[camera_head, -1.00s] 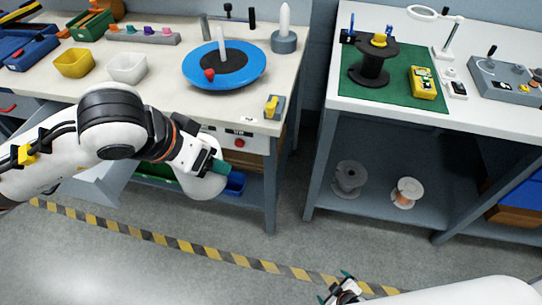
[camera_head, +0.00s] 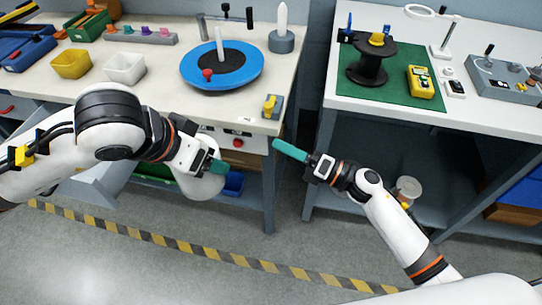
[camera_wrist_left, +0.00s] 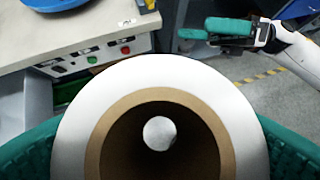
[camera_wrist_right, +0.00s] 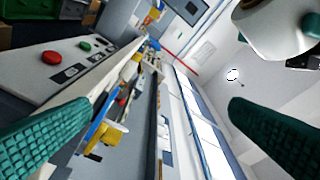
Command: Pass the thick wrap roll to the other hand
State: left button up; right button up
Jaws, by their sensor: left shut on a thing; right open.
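The thick wrap roll is a wide white roll with a brown cardboard core. It fills the lower middle of the left wrist view (camera_wrist_left: 75,130), its open end facing that camera. My left gripper (camera_head: 217,166) is shut on the roll (camera_head: 198,186), which hangs in front of the left bench; green finger pads show on both sides of it. My right gripper (camera_head: 291,150) is raised to the right of the roll, apart from it. Its green fingers (camera_wrist_right: 155,130) are open and empty. Part of the white roll (camera_wrist_right: 275,25) shows at the top right of the right wrist view.
The left bench (camera_head: 165,95) carries a blue turntable (camera_head: 245,78), yellow and white bins and a yellow-handled block (camera_head: 272,105). The right bench (camera_head: 480,118) holds a black spool (camera_head: 370,68) on a green mat. Open floor lies in front of both benches.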

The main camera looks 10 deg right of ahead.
jog(key=s+a+r+n+g+y, duration=0.1)
jog(key=s+a+r+n+g, duration=0.5)
jog(key=s+r+n+g, duration=0.7)
jog(key=w+a+f+n+t, duration=0.2)
jog(key=w+a+n+t, duration=0.1)
jog(key=a, duration=0.8)
jog(key=shift+w+a+f+t, duration=0.15)
jog(key=shift+w+a+t, duration=0.15)
jog(key=shift+w+t, duration=0.35)
jog(key=shift+g, duration=0.25)
jog(key=c, duration=1.1)
jog(key=o, duration=1.1)
jog(key=shift+d, duration=0.1)
